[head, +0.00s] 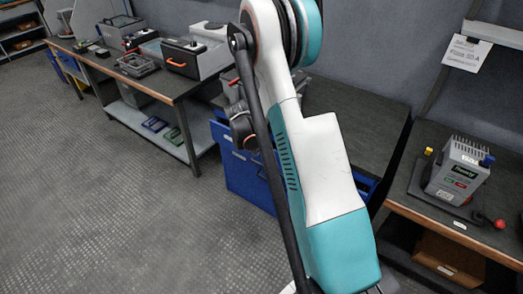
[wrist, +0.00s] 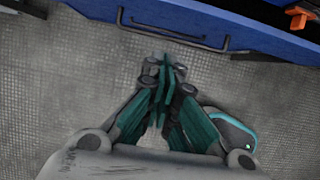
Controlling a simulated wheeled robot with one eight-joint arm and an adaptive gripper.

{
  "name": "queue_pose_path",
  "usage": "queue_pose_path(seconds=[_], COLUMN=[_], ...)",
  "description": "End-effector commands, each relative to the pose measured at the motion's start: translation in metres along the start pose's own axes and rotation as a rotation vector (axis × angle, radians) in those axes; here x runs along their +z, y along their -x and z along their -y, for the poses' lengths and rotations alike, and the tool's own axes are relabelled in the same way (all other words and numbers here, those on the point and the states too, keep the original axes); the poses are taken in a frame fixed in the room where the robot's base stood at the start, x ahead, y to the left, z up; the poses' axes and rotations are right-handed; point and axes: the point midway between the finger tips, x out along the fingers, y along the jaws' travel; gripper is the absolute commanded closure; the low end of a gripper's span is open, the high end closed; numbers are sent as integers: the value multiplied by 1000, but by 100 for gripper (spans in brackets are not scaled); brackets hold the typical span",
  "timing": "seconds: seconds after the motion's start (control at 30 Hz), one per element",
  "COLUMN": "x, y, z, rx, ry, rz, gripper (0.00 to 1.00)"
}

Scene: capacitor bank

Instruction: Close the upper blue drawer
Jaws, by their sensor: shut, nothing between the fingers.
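The blue drawer unit (head: 245,178) stands under a dark-topped bench in the middle of the head view, largely hidden behind my arm. A blue drawer appears pulled out, with a bit of its side (head: 366,184) showing to the right of my arm. In the wrist view a blue drawer front (wrist: 240,32) with a dark bar handle (wrist: 172,38) crosses the top. I cannot tell for sure whether it is the upper drawer. My gripper (wrist: 166,72) is shut and empty, its fingertips just short of the handle in the picture, above the floor.
An orange part (wrist: 298,17) shows at the drawer's upper right in the wrist view. A workbench (head: 150,85) with equipment stands left. A bench (head: 450,215) with a grey device (head: 458,172) stands right. The floor (head: 90,190) at left is clear.

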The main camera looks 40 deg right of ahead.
Motion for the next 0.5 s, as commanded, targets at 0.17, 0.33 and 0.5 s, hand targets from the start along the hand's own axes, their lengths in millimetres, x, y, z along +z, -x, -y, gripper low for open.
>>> queue_pose_path(seconds=[0.17, 0.33, 0.5], x=[-1, -1, -1], y=[-30, -65, -97], z=[0, -1, -1], rx=[0, 0, 0], ry=[-3, -1, -3], rz=[0, -1, -1], gripper=[100, 100, 100])
